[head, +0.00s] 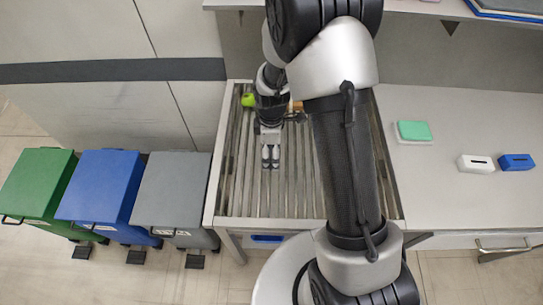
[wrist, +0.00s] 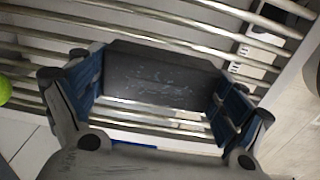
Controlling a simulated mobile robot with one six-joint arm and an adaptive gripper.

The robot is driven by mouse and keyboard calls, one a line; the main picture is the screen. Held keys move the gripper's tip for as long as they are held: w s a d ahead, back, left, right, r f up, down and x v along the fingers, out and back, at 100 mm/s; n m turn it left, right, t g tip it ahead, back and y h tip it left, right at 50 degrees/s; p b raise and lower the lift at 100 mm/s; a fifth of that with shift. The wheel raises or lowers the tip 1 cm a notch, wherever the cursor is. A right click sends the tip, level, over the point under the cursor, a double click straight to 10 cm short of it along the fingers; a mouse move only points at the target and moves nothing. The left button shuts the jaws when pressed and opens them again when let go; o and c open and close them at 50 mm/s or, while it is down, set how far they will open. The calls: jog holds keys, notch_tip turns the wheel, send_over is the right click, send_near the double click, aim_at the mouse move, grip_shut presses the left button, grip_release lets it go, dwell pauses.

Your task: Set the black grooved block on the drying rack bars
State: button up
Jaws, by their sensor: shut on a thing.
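The black grooved block (wrist: 160,75) sits between the blue-padded fingers of my gripper (wrist: 158,92) in the wrist view. Its dark face carries pale scuffs; its groove is not clear to me. The drying rack (head: 300,190) is a frame of parallel metal bars, and its bars (wrist: 190,35) pass behind and below the block in the wrist view. In the head view my gripper (head: 270,158) is over the middle-left of the rack, and I cannot make out the block there. Whether the block touches the bars I cannot tell.
A yellow-green round thing (head: 248,99) lies at the rack's back left, with an orange-brown thing (head: 297,105) partly hidden by my arm. Green (head: 38,180), blue (head: 100,185) and grey (head: 172,190) bins stand left. The right counter holds a green-topped sponge (head: 413,131) and white (head: 475,164) and blue (head: 516,162) slotted blocks.

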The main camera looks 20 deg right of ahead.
aim_at(271, 156)
jog(key=shift+f+b, duration=0.3)
jog(key=shift+f, duration=1.45)
jog(key=shift+f, duration=0.2)
jog(key=o, duration=1.1)
